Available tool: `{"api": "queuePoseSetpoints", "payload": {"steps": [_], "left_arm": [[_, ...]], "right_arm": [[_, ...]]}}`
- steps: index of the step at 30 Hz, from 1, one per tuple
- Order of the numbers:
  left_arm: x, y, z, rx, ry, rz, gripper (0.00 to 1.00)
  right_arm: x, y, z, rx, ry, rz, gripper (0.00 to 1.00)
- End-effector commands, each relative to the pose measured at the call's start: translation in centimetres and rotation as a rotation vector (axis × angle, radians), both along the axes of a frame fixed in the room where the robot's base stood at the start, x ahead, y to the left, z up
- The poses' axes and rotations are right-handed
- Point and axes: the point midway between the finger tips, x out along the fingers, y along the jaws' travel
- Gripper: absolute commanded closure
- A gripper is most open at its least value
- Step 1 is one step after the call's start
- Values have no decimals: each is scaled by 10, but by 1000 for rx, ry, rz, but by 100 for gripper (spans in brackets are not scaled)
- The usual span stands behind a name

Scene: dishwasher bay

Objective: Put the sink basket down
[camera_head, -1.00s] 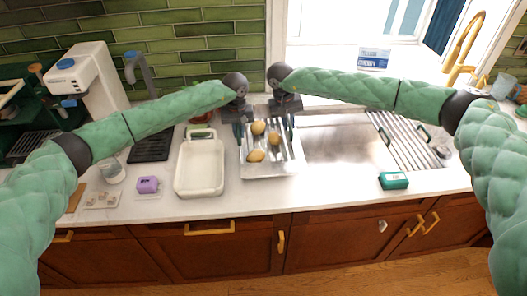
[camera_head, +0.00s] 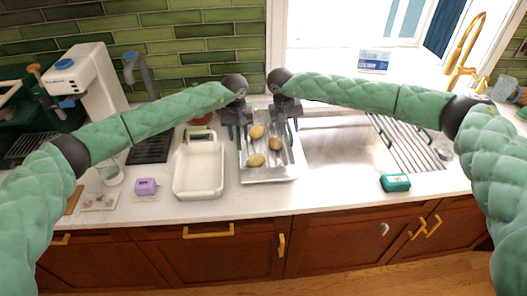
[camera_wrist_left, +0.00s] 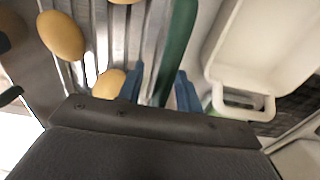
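The sink basket (camera_head: 266,177) is a metal tray with ribs and green handles, holding several yellow potatoes (camera_head: 256,160). It sits level at the left end of the sink, between the white tub and the open basin. My left gripper (camera_head: 238,134) is at its left rim. In the left wrist view its blue fingers stand apart, one on each side of the green handle (camera_wrist_left: 178,45), with gaps visible. My right gripper (camera_head: 288,124) is at the right rim with its fingers spread. The right handle is mostly hidden.
A white tub (camera_head: 198,188) stands close on the left, with a purple block (camera_head: 146,186) beyond it. The sink basin (camera_head: 345,150) to the right is empty. A teal box (camera_head: 395,183) lies on the front edge. A ribbed rack (camera_head: 405,143) covers the basin's right side.

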Motion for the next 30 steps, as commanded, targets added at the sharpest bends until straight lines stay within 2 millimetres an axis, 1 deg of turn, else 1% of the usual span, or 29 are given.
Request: {"api": "queuePoseSetpoints", "payload": {"steps": [1, 9, 12, 15, 18, 23, 26, 30], "left_arm": [[1, 0, 9, -1, -3, -1, 65], [1, 0, 61, -1, -3, 0, 65], [1, 0, 78, 0, -2, 0, 65], [0, 0, 91, 0, -2, 0, 65], [0, 0, 101, 0, -2, 1, 65], [0, 0, 108, 0, 0, 1, 65], [0, 0, 109, 0, 0, 1, 65], [0, 0, 108, 0, 0, 1, 65]], "right_arm": [[0, 0, 0, 0, 0, 0, 65], [0, 0, 0, 1, 0, 0, 65], [0, 0, 0, 1, 0, 0, 65], [0, 0, 0, 1, 0, 0, 65], [0, 0, 0, 1, 0, 0, 65], [0, 1, 2, 1, -1, 0, 65], [0, 2, 10, 2, -2, 1, 65], [1, 7, 30, 2, -3, 1, 65]]}}
